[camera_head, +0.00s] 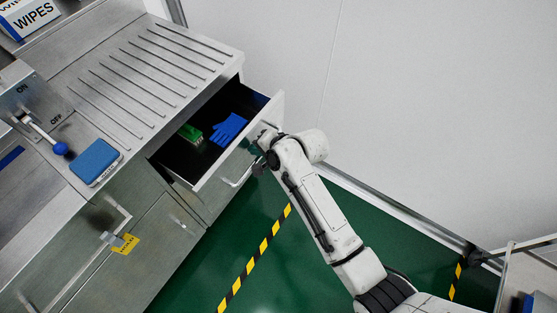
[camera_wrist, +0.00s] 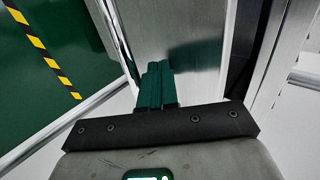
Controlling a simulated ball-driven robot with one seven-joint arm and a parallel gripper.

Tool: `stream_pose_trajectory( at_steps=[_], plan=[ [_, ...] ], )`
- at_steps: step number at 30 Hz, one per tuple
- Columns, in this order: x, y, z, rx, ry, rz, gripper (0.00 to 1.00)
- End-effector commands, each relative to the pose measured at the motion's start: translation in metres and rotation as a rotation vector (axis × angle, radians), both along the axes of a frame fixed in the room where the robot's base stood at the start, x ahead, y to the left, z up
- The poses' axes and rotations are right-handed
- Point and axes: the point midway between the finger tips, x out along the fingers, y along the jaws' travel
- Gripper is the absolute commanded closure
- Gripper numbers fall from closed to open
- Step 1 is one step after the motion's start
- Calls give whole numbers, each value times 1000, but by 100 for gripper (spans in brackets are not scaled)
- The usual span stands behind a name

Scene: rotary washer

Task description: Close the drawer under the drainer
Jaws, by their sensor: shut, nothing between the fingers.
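The drawer (camera_head: 222,164) under the drainer (camera_head: 151,72) is pulled well out in the head view. Inside it lie a blue glove (camera_head: 228,129) and a green item (camera_head: 190,132). Its bar handle (camera_head: 238,178) is on the front face. My gripper (camera_head: 257,150) is at the outer side of the drawer front, near its right part. In the wrist view my gripper's green fingers (camera_wrist: 155,84) are together and empty, before a shiny steel panel (camera_wrist: 195,40) that appears to be the drawer front. I cannot tell whether the fingertips touch it.
A blue sponge-like block (camera_head: 94,161) and a blue-knobbed lever (camera_head: 52,143) are on the counter at left. A yellow tag (camera_head: 125,244) hangs on a lower cabinet handle. A white wall (camera_head: 420,100) stands at right. Green floor (camera_head: 270,280) lies in front.

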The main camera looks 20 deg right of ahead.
Motion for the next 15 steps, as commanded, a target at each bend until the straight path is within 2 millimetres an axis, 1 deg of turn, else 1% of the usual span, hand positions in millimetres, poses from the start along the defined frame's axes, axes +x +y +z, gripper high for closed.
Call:
stream_pose_trajectory(
  at_steps=[1,6,12,15],
  plan=[
    [13,10,-2,-1,-3,4,100],
    [51,38,-4,-1,-3,3,100],
    [90,66,-5,-1,-2,3,100],
    [106,78,-5,1,-1,1,100]
  ],
)
